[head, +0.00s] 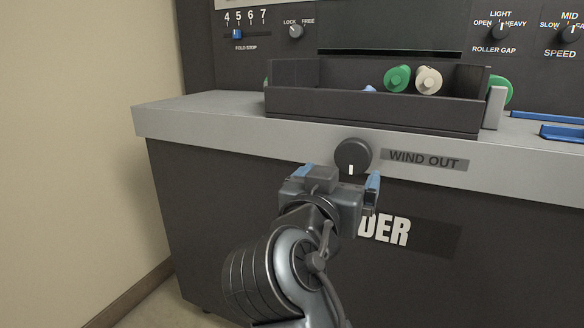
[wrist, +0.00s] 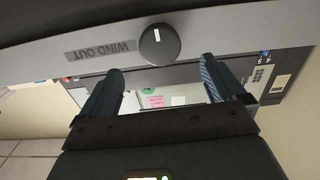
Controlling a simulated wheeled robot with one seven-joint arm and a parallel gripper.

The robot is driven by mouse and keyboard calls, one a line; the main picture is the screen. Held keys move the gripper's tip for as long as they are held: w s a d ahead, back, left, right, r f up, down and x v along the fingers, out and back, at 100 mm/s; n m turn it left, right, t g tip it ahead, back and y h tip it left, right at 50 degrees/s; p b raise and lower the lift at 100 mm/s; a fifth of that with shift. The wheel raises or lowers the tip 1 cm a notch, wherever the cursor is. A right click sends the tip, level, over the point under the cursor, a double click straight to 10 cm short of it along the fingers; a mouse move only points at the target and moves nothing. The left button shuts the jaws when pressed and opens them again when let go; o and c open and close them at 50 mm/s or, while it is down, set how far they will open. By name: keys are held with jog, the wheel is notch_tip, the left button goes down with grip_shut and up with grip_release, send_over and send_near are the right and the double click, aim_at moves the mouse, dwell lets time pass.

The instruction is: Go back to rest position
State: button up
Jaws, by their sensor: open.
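My gripper (head: 333,183) is in front of the machine's front edge, just below the round black WIND OUT knob (head: 353,156). The knob's white mark points down in the head view. In the wrist view the two blue fingers of my gripper (wrist: 158,85) stand wide apart with nothing between them. The knob (wrist: 160,44) shows there beyond the fingertips, and a gap seems to lie between it and the fingers. The WIND OUT label (head: 424,160) is right of the knob.
A dark tray (head: 370,104) with green and cream rolls sits on the grey ledge (head: 200,112). Above are a fold stop slider (head: 237,34), a LOCK/FREE knob (head: 295,31), a roller gap knob (head: 501,31) and a speed knob (head: 571,33). A beige wall (head: 80,130) stands at left.

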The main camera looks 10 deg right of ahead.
jog(key=s+d+f+n+y, duration=0.1)
jog(key=s+f+n+y, duration=0.35)
jog(key=f, duration=0.55)
jog(key=s+d+f+n+y, duration=0.1)
jog(key=s+f+n+y, duration=0.2)
jog(key=s+f, duration=0.5)
jog(key=s+d+f+n+y, duration=0.15)
jog(key=s+f, duration=0.25)
jog(key=s, duration=0.5)
jog(key=s+f+y, duration=0.2)
jog(key=s+f, duration=0.2)
jog(key=s, duration=0.5)
jog(key=s+d+r+m, duration=0.1)
jog(key=s+r, duration=0.1)
jog(key=s, duration=0.4)
jog(key=s+d+r+m, duration=0.1)
jog(key=s+r, duration=0.2)
jog(key=s, duration=0.3)
notch_tip(320, 180, up, 28)
jog(key=p, duration=2.7)
jog(key=shift+f+p, duration=0.2)
jog(key=shift+p, duration=0.15)
